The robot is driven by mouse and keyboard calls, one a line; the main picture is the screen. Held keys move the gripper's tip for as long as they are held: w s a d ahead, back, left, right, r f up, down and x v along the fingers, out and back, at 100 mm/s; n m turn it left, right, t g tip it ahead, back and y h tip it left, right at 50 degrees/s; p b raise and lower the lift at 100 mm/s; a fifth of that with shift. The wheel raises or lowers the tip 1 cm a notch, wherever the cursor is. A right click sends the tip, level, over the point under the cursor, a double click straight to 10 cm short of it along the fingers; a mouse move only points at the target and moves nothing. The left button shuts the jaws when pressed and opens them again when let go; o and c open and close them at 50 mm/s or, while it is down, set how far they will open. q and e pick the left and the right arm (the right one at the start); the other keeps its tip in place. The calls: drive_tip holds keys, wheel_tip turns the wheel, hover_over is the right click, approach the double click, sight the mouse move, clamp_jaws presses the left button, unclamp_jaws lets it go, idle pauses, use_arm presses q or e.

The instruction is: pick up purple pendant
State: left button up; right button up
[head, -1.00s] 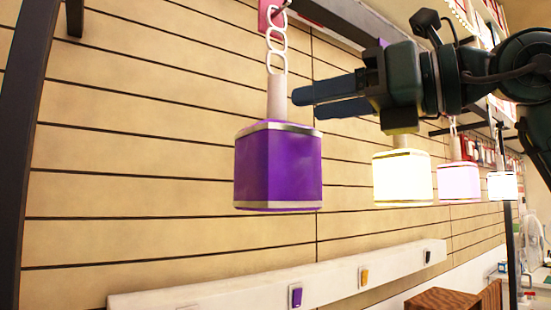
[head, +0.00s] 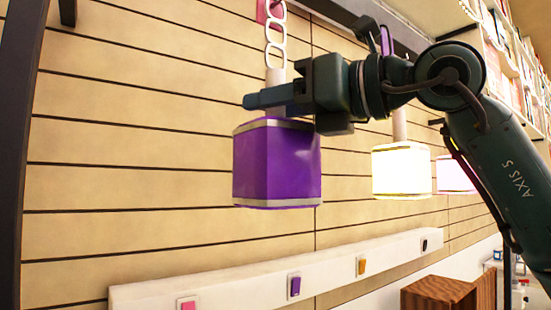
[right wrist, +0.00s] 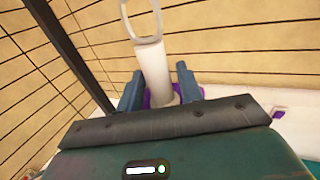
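The purple pendant (head: 277,165) hangs from a white chain, with a pale cylindrical stem (head: 275,76) above its cube shade. My right gripper (head: 256,99) is at the stem, just above the shade; its near finger hides the lower stem. In the right wrist view, the stem (right wrist: 154,66) stands between the two spread fingers (right wrist: 159,86), with gaps visible on both sides. The gripper is open. Only slivers of the purple shade show there, behind the fingers. My left gripper is not in view.
A lit yellowish pendant (head: 401,170) and a pink one (head: 455,174) hang to the right, partly behind my right arm. A white rail (head: 210,291) with coloured switches runs along the slatted wall below. A dark post (head: 22,150) stands at the left.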

clamp_jaws()
drive_tip(key=shift+d+r, duration=0.1)
drive_tip(key=shift+r, duration=0.1)
idle(0.7)
